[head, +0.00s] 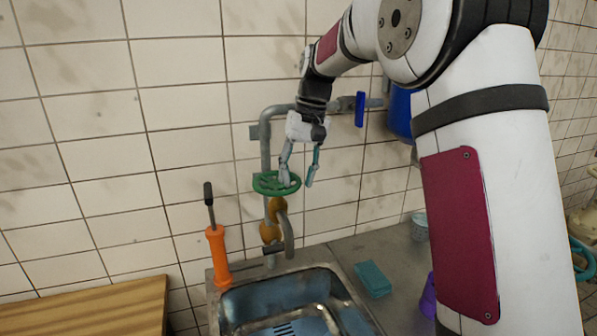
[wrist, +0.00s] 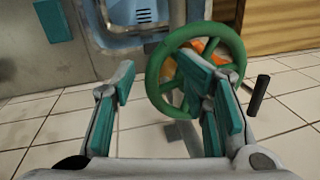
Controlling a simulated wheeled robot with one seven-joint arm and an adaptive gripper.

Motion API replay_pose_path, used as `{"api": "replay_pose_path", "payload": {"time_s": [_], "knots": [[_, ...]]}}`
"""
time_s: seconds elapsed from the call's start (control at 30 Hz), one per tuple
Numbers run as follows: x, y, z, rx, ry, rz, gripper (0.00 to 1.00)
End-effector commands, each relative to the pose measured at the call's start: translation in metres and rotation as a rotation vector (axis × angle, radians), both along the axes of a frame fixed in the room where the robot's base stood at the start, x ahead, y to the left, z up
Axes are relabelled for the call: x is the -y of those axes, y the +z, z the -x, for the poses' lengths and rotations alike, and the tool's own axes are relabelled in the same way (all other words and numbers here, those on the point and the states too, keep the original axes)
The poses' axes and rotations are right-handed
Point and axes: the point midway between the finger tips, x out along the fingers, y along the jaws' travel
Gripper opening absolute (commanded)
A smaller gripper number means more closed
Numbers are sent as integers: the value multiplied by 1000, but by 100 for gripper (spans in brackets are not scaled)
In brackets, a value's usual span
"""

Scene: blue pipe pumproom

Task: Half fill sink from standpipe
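The grey standpipe (head: 265,150) runs down the tiled wall, with a green handwheel (head: 266,188) above a yellow valve body and a short spout (head: 289,238) over the sink (head: 345,310). No stream shows below the spout. The basin is bluish with a slotted drain; I cannot tell if it holds water. My gripper (head: 297,182) is open and points down at the handwheel's right side. In the wrist view, the right finger overlaps the handwheel (wrist: 154,78) and the left finger is clear of it, beside my gripper's empty gap (wrist: 165,88). Contact cannot be told.
An orange-handled tool (head: 217,255) stands at the sink's left rear corner. A teal sponge (head: 373,278), a purple object (head: 428,297) and a small grey cup (head: 419,229) are on the right counter. A blue lever (head: 360,109) is on the upper pipe. A wooden surface (head: 90,310) lies left.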

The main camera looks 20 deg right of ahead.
Motion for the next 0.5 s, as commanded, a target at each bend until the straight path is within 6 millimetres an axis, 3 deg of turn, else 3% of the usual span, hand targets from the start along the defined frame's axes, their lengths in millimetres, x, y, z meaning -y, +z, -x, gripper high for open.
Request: {"api": "replay_pose_path", "payload": {"time_s": [0.33, 0.5], "knots": [[3, 6, -1, 10, -5, 2, 40], [7, 26, -1, 12, -5, 3, 40]]}}
